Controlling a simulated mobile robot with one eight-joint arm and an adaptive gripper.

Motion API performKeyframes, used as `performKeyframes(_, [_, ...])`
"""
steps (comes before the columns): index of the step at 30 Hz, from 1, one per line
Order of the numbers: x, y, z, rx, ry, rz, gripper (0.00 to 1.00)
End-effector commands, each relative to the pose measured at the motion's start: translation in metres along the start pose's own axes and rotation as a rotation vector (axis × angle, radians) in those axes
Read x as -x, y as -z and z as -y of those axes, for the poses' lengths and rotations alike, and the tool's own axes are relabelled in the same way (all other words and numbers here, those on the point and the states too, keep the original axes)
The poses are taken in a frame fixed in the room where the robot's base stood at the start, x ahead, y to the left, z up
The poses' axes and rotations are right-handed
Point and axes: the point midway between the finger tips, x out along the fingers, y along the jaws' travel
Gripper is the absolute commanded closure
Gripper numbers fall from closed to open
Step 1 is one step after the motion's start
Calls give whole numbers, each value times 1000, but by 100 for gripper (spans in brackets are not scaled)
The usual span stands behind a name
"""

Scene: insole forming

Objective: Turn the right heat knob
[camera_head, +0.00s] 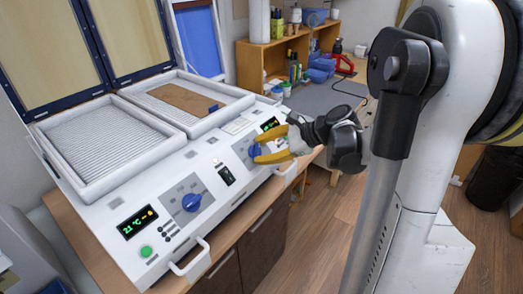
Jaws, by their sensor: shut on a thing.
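The white forming machine (215,172) stands on a wooden cabinet, with a sloped control panel along its front. The right heat knob (254,149) is blue and sits on the panel below the right display (270,124). My gripper (258,151), with yellow fingers, is at this knob and closed on it, hiding part of it. The left heat knob (191,202) is blue and stands free beside the left display (137,222), which reads about 21 °C in green.
Two white-framed beds lie on top, the right one holding a brown sheet (184,98). White handles (191,262) stick out at the front edge. A grey workbench (325,97) and wooden shelf (262,62) with bottles stand behind.

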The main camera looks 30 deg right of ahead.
Motion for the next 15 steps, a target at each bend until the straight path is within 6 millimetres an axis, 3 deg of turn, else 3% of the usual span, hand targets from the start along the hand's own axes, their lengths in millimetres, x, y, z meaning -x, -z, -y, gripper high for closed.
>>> performKeyframes(3, [0, 1, -1, 1, -2, -2, 90])
performKeyframes(4, [0, 1, -1, 1, -3, -2, 54])
performKeyframes(6, [0, 0, -1, 1, -2, -1, 37])
performKeyframes(15, [1, 0, 0, 1, -1, -1, 37])
